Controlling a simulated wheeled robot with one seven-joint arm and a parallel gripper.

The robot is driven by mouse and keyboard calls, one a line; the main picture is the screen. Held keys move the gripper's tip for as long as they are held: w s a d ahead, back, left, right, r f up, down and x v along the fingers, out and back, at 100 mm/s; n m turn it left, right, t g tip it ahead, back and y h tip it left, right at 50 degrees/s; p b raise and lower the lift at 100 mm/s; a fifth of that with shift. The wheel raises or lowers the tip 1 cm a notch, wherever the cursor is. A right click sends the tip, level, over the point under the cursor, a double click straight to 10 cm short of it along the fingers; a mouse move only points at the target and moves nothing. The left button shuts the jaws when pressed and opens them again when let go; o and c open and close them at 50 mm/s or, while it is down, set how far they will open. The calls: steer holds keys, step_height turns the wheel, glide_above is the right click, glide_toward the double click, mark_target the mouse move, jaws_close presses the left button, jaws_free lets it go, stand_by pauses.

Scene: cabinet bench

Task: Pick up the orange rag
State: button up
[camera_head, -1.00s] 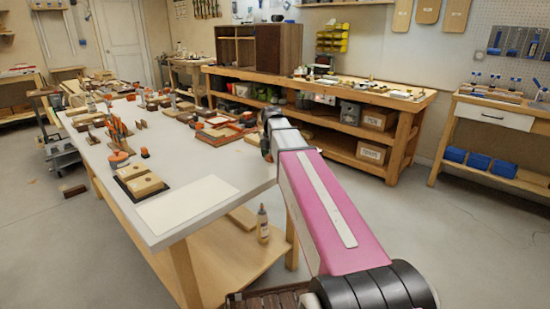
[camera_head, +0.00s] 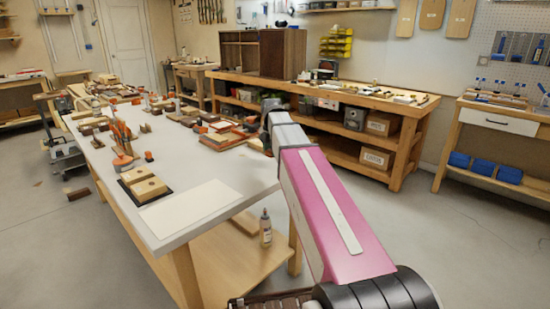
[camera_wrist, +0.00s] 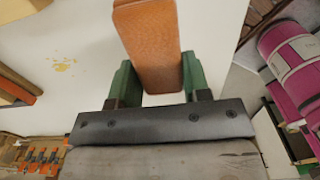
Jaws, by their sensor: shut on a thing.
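In the wrist view, the orange rag (camera_wrist: 148,45) shows as a flat, orange-brown block shape between the two green fingers of my gripper (camera_wrist: 159,75). In the head view, my pink arm reaches to the right edge of the white-topped workbench (camera_head: 200,180). My gripper and the rag are hidden there behind the arm.
The workbench carries wooden blocks (camera_head: 148,187), a white sheet (camera_head: 190,207), a tray (camera_head: 222,138) and several tools. A bottle (camera_head: 265,228) stands on its lower shelf. A long wooden bench (camera_head: 340,92) with a dark cabinet (camera_head: 282,53) stands behind. The floor at right is clear.

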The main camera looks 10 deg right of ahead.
steer(key=s+a+r, duration=0.5)
steer(key=a+r, duration=0.1)
steer(key=a, duration=0.2)
steer(key=shift+a, duration=0.4)
steer(key=shift+o, duration=0.4)
steer(key=shift+w, duration=0.1)
